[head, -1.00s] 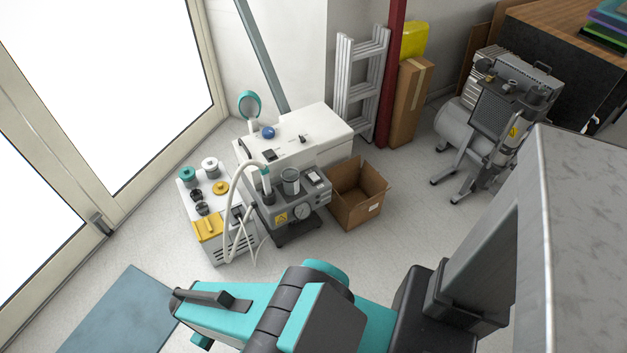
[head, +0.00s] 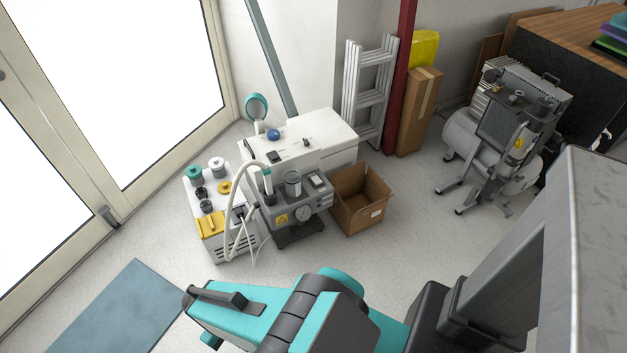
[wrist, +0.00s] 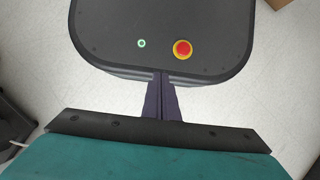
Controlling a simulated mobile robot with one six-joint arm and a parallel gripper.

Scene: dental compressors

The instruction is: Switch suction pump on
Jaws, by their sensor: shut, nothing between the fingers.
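In the head view, a grey unit (head: 303,215) with a round gauge, a clear jar and a yellow warning label stands on the floor. A white unit (head: 238,247) with a yellow front part, several round caps and a pale hose stands just left of it. I cannot tell for certain which is the suction pump, and no switch state is readable. My gripper (wrist: 162,76) shows in the wrist view, shut and empty, pointing towards a dark rounded panel. It is well away from both units. Its fingertips do not show in the head view.
A white box-shaped unit (head: 325,138) stands behind, an open cardboard box (head: 362,215) at right. A grey compressor (head: 500,140) stands far right, a ladder (head: 368,90) against the wall. A blue mat (head: 115,305) lies front left. Floor before the units is clear.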

